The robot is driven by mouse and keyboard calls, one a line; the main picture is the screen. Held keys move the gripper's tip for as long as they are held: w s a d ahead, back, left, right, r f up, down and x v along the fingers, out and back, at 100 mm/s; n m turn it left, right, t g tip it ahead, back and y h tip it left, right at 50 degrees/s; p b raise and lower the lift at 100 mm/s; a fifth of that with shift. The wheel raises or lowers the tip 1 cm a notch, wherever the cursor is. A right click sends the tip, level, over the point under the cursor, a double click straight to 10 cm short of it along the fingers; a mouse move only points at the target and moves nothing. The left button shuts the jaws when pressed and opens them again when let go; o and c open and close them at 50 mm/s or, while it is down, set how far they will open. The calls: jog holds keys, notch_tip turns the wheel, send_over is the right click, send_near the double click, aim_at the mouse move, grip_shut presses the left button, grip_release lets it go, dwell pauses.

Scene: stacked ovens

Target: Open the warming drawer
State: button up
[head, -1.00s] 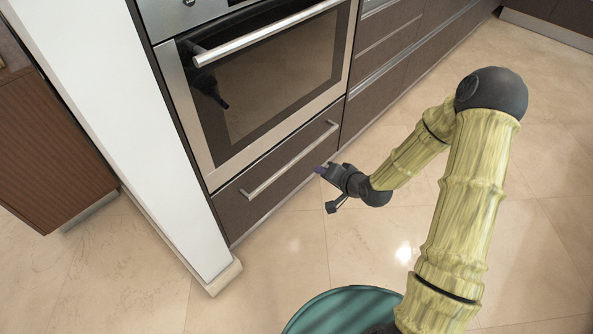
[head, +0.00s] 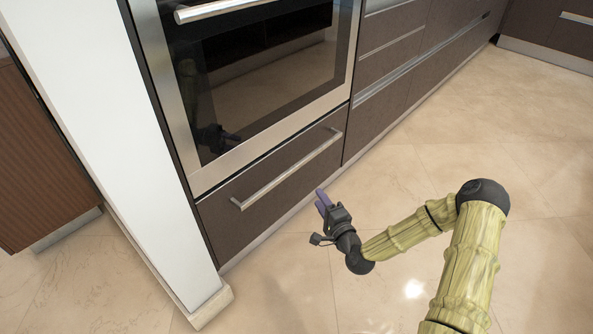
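The warming drawer (head: 228,226) is the dark brown front below the oven, and it is shut, flush with the cabinet. Its long silver bar handle (head: 290,168) runs slantwise across the upper part of the front.
The oven (head: 255,90) with its glass door and silver handle (head: 225,8) is above the drawer. A white wall end (head: 110,130) stands close on the left. More brown drawers (head: 385,105) continue to the right. The tiled floor (head: 480,150) is clear.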

aim_at(298, 168)
jog(key=b+x, duration=0.3)
jog(key=x, duration=0.5)
jog(key=b+x, duration=0.4)
jog(key=x, duration=0.4)
jog(key=shift+a+f, duration=0.15)
jog(key=shift+f, duration=0.05)
jog(key=shift+w+a+r, duration=0.15)
jog(key=shift+w+a, duration=0.15)
jog(key=shift+w, duration=0.25)
